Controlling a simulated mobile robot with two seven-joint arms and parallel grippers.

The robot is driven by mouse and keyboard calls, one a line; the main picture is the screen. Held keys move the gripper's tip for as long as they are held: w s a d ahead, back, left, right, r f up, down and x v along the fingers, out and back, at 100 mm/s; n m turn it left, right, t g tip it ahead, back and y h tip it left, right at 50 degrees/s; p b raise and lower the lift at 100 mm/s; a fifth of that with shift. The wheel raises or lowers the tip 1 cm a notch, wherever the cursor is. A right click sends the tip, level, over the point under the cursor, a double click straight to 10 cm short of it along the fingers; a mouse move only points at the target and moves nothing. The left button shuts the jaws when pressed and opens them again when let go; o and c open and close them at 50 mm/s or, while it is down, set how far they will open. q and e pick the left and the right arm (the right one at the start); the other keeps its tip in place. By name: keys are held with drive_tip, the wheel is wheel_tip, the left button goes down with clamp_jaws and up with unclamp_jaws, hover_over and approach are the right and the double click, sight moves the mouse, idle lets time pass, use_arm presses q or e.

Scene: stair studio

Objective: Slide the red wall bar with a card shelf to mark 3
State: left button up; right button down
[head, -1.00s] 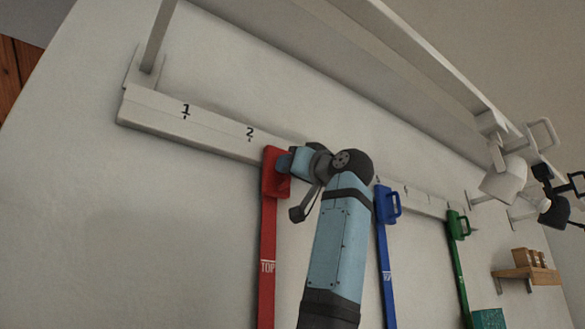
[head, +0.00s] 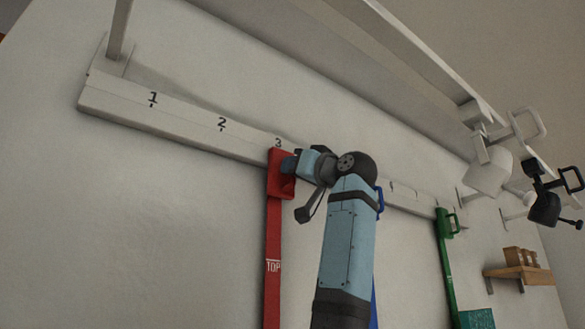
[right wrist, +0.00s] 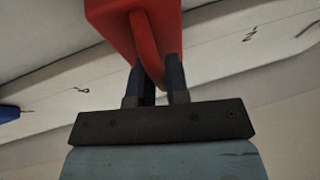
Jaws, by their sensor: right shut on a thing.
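The red wall bar (head: 273,235) hangs from the white rail (head: 180,125), its red head block (head: 280,178) directly below mark 3 (head: 278,142). Marks 1 (head: 153,98) and 2 (head: 222,123) show to its left. My right gripper (head: 291,165) is at the right side of the head block. In the right wrist view its two dark fingers (right wrist: 158,85) are shut on the handle of the red block (right wrist: 135,25). A card shelf is not in view; the lower part of the bar runs out of the picture. My left gripper is not in view.
A blue bar (head: 374,308) is mostly hidden behind my right arm, close to its right. A green bar (head: 446,265) hangs further right. A small wooden shelf (head: 520,273) and white lamps (head: 488,175) are at far right. The rail left of the red bar is clear.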

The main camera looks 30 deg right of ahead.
drive_tip(key=c, duration=1.3)
unclamp_jaws()
drive_tip(key=shift+o, duration=0.6)
drive_tip(key=shift+s+a, duration=0.15)
drive_tip(key=b+v, duration=0.5)
drive_tip(key=v, duration=0.8)
drive_tip(key=shift+s+b, duration=0.35)
drive_tip(key=shift+s, duration=0.05)
drive_tip(key=shift+f, duration=0.1)
